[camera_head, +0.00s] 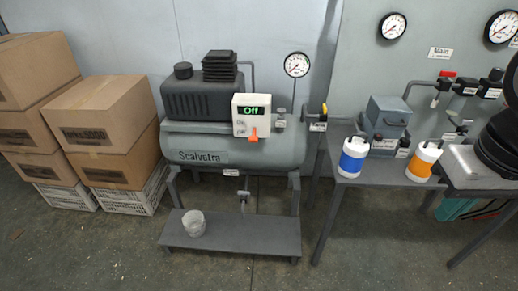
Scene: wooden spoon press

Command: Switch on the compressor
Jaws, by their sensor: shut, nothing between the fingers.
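The compressor (225,151) stands against the wall left of centre. It is a grey horizontal tank on legs with a dark ribbed motor housing (200,97) on top. A white switch box (241,129) is on its front right. The green display (251,111) on the box reads "Off". An orange switch lever (254,137) sits below the display and points down. A round gauge (297,65) rises above the tank's right end. My gripper is not in view.
Stacked cardboard boxes (109,114) on white crates stand at left. A low shelf (258,235) with a clear cup (194,223) is under the tank. At right, a table (372,179) holds a blue-and-white bottle (353,157) and a grey box. The floor in front is free.

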